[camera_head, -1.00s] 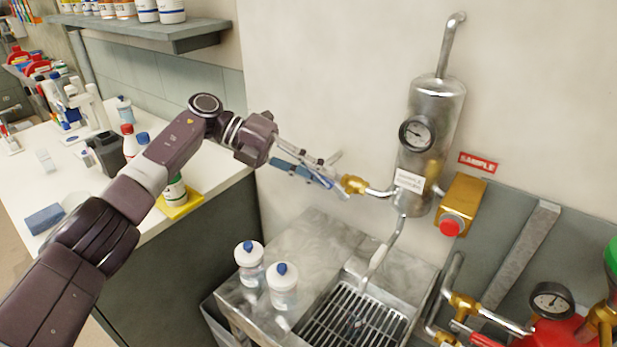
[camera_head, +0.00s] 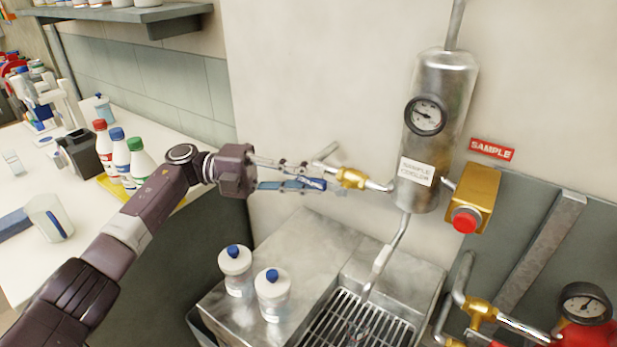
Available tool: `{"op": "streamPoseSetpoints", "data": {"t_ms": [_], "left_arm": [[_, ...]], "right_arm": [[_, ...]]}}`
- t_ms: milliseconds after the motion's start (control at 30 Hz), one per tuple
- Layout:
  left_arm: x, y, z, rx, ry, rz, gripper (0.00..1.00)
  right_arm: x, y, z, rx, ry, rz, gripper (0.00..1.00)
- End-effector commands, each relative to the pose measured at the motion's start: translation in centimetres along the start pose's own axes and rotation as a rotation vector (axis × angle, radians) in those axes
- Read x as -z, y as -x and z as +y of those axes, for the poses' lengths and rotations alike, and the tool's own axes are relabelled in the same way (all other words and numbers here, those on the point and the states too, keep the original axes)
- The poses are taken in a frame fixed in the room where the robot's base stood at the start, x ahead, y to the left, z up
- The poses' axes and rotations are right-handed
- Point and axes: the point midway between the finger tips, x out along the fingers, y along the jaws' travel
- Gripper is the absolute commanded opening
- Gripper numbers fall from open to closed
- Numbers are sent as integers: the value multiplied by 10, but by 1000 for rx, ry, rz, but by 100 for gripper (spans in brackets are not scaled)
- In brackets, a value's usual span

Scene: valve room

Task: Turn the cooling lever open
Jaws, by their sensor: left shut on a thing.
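The cooling lever has a blue handle (camera_head: 312,184) beside a brass valve (camera_head: 351,178), on the pipe at the left of the silver sample cooler (camera_head: 422,150). My left gripper (camera_head: 305,176) reaches in from the left, its fingers shut around the lever handle. The handle lies roughly level in the picture, just left of the brass valve. The fingers hide part of it. My right gripper is not in view.
A brass block with a red button (camera_head: 466,220) is at the cooler's right. Below are a grated sink (camera_head: 350,325) and two blue-capped bottles (camera_head: 235,268) on its metal ledge. A white counter (camera_head: 25,180) with bottles stands at the left.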

Motion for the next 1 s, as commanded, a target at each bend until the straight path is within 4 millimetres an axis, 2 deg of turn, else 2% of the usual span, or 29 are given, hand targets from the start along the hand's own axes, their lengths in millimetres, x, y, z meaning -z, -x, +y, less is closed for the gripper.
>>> {"op": "streamPoseSetpoints", "data": {"t_ms": [267,300,467,767,867,1000], "left_arm": [[0,1,2,-3,3,-2,0],[0,1,3,-4,3,-2,17],[0,1,2,-3,2,-1,34],[0,2,1,-2,1,-1,34],[-1,11,1,-2,1,-3,34],[-1,35,1,-2,2,-6,34]], "right_arm": [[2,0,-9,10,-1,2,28],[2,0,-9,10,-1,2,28],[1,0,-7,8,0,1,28],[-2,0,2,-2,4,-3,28],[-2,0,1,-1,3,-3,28],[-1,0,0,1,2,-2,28]]}}
